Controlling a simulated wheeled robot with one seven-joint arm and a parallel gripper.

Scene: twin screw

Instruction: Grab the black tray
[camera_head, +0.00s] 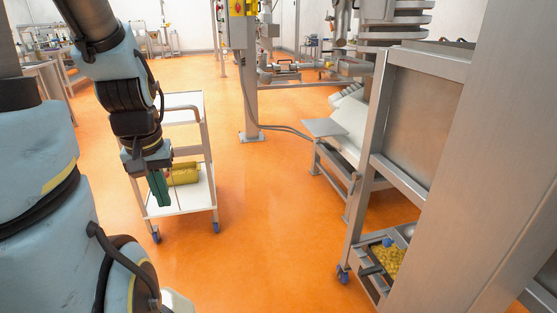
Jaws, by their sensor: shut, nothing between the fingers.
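My gripper (158,190) hangs at the end of my arm at the left, with its dark green fingers pointing down. It is shut and empty. It shows in front of a white cart (183,206) with blue wheels. I cannot make out a black tray for certain. A dark surface with small items (455,42) shows on top of the steel frame at the upper right, but its shape is mostly cut off.
A yellow object (184,173) lies on the cart's lower shelf. A steel frame (369,190) on wheels fills the right, with yellow pieces (388,261) in a low bin. A metal post (250,110) stands mid-back. The orange floor (265,230) between is clear.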

